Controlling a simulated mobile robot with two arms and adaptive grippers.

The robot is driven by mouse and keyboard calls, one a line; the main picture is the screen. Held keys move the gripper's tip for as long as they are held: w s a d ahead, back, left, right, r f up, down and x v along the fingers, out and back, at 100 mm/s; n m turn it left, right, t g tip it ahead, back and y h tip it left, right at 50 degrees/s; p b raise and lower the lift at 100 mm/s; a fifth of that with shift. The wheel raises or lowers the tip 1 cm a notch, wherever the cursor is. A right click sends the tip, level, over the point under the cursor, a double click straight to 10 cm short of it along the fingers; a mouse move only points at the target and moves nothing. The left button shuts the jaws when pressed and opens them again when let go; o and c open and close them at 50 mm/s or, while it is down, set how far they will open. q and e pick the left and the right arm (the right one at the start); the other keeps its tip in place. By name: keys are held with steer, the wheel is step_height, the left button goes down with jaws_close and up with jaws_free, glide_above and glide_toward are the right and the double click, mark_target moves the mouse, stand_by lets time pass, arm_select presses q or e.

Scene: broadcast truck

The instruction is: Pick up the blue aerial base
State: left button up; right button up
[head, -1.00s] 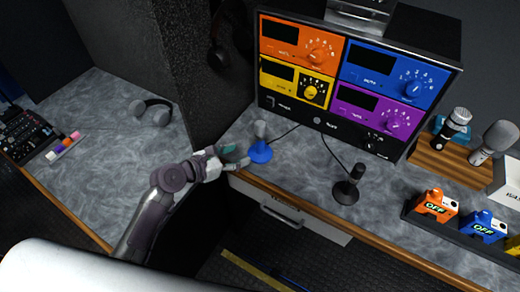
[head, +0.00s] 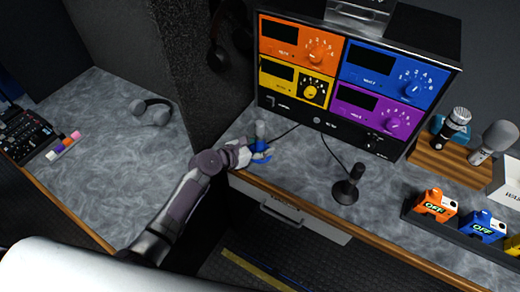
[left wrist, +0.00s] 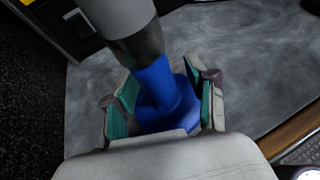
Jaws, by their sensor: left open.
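The blue aerial base (head: 261,148) stands upright on the grey counter near its left front corner, with a grey cylindrical top above the blue part. My left gripper (head: 256,152) is at the base in the head view and partly covers it. In the left wrist view the blue base (left wrist: 158,88) sits between the two teal-padded fingers of my left gripper (left wrist: 164,102), which are spread on either side of it. The lower edge of the base is partly hidden by the gripper's palm. My right gripper is not in view.
A box of coloured panels (head: 352,80) stands behind the base. A dark partition (head: 180,70) rises at the left. Free counter lies between base and microphone.

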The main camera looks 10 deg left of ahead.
mark_target(256, 136)
arm_select(q)
jaws_close()
steer(key=shift+r, duration=0.15)
steer(key=shift+r+p, duration=0.5)
steer(key=shift+p, duration=0.2)
step_height(256, 136, up, 4)
steer(key=p, duration=0.4)
steer(key=shift+p, duration=0.3)
steer(key=s+d+r+p, duration=0.4)
steer(key=d+r+p, duration=0.1)
steer(key=d, duration=0.6)
steer(key=shift+r+p, duration=0.4)
steer(key=shift+p, duration=0.1)
